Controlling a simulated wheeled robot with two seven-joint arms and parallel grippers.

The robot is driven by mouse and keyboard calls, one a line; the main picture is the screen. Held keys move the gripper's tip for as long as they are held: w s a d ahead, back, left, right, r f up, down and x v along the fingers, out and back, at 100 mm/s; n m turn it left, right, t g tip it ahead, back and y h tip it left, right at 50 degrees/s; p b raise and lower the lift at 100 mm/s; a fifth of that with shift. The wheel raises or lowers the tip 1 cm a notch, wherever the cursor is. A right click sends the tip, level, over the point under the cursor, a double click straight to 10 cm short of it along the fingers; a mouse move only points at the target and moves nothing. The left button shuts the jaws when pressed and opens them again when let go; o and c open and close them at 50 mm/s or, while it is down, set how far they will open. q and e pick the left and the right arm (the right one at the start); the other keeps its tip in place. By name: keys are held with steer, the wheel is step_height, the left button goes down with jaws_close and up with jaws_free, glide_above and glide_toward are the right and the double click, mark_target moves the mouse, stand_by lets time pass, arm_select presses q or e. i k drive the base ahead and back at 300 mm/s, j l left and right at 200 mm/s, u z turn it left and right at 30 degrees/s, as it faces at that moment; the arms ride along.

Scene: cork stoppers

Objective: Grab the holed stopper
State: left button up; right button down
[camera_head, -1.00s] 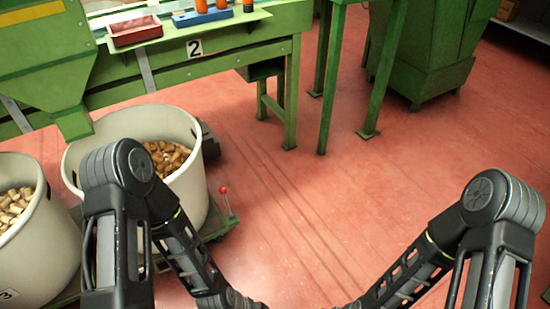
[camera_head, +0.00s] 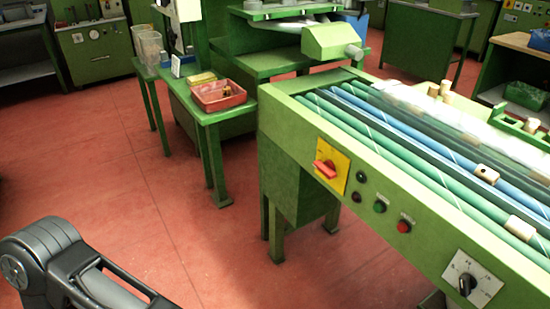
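A pale cork stopper with a dark hole-like spot (camera_head: 487,174) lies on the blue and green rollers of the green machine, at the right. A second pale stopper (camera_head: 520,228) lies on the rollers nearer the front edge, with no hole visible. Part of my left arm (camera_head: 50,262) shows at the lower left, well apart from the stoppers. Neither gripper is in view.
The green roller machine (camera_head: 385,192) has a red switch (camera_head: 326,169), buttons and a dial on its front side. More stoppers (camera_head: 445,90) stand at its far side. A green table (camera_head: 212,118) holds a red tray (camera_head: 219,96). Red floor (camera_head: 130,190) is clear at left.

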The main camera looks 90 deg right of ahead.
mark_target(486, 174)
steer(key=z, duration=4.25)
steer(key=k+j, duration=0.05)
steer(key=k, duration=0.05)
